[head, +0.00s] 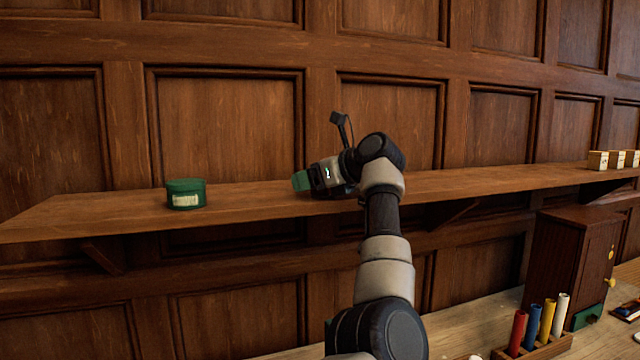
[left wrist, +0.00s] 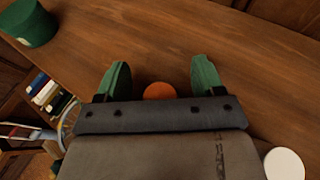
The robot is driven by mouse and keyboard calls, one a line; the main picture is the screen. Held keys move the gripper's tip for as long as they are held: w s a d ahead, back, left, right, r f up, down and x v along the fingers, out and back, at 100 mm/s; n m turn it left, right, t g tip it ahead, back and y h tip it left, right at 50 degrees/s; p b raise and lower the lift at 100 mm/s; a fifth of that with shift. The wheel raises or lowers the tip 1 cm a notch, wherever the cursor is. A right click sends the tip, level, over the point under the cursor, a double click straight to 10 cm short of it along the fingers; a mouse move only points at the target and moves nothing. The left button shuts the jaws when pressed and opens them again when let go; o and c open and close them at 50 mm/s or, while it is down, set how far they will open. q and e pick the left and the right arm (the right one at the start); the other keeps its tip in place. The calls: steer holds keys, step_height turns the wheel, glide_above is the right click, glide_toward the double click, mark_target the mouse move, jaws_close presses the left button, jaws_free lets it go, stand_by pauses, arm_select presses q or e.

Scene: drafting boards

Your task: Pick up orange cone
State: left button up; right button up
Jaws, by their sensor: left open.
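An orange rounded shape (left wrist: 159,90), which looks like the cone, shows in the left wrist view between my left gripper's fingers. Its near part is hidden behind the gripper body, so its full form cannot be told. My left gripper (left wrist: 160,74) is open, with a green finger on either side of the orange shape and gaps showing between. In the head view my left gripper (head: 299,181) is over the wooden shelf (head: 100,212), and the cone is not visible there. My right gripper is in neither view.
A green tin (head: 186,194) with a pale label stands left on the shelf; it also shows in the left wrist view (left wrist: 28,24). A white round thing (left wrist: 285,164) is at lower right there. Small blocks (head: 598,160) stand far right. A cabinet (head: 566,262) and coloured tubes (head: 532,326) are below.

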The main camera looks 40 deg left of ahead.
arm_select(q)
steer(key=shift+d, duration=0.15)
steer(key=c, duration=1)
steer(key=shift+r, duration=0.1)
